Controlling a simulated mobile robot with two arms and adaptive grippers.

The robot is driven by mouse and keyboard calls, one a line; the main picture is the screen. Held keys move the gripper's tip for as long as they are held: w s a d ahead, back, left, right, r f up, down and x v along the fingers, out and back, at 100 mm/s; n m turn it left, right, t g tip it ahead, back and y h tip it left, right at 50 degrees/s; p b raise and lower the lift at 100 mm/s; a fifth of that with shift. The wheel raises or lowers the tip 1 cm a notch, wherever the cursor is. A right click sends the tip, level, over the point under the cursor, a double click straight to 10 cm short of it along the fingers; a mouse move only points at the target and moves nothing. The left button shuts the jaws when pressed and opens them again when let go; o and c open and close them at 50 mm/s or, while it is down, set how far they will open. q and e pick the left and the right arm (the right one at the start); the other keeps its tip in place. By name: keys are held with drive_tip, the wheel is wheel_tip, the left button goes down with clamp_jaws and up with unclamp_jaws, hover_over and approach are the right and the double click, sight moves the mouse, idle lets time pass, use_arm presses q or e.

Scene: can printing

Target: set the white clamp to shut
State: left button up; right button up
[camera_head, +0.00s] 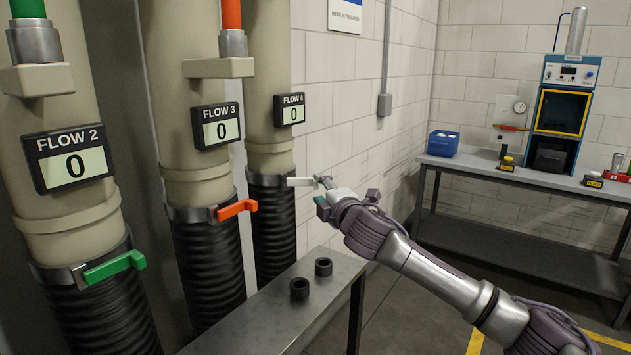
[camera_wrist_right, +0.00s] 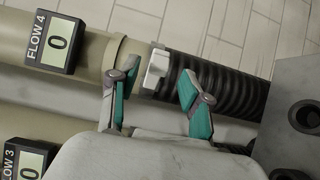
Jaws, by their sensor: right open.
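The white clamp (camera_head: 301,181) is on the Flow 4 pipe, at the top of its black ribbed hose (camera_head: 272,230). Its handle sticks out to the right in the head view. My right gripper (camera_head: 322,194) is open just right of the handle's end. In the right wrist view the white clamp (camera_wrist_right: 157,70) shows between and beyond the two green-padded fingers of my right gripper (camera_wrist_right: 158,80). I cannot tell whether a finger touches it. My left gripper is not in view.
An orange clamp (camera_head: 237,209) and a green clamp (camera_head: 114,266) are on the neighbouring pipes. A metal table (camera_head: 290,325) with two dark rings stands below. A back bench (camera_head: 540,180) holds a blue bin (camera_head: 443,144) and a blue machine (camera_head: 567,90).

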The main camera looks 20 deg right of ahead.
sight(318, 186)
drive_tip(key=shift+w+r, duration=0.1)
drive_tip(key=shift+w, duration=0.6)
drive_tip(key=shift+w+a, duration=0.1)
drive_tip(key=shift+w, duration=0.6)
drive_tip(key=shift+w+p, duration=0.3)
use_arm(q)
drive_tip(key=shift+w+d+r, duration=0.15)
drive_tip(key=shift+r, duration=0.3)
use_arm(e)
clamp_jaws()
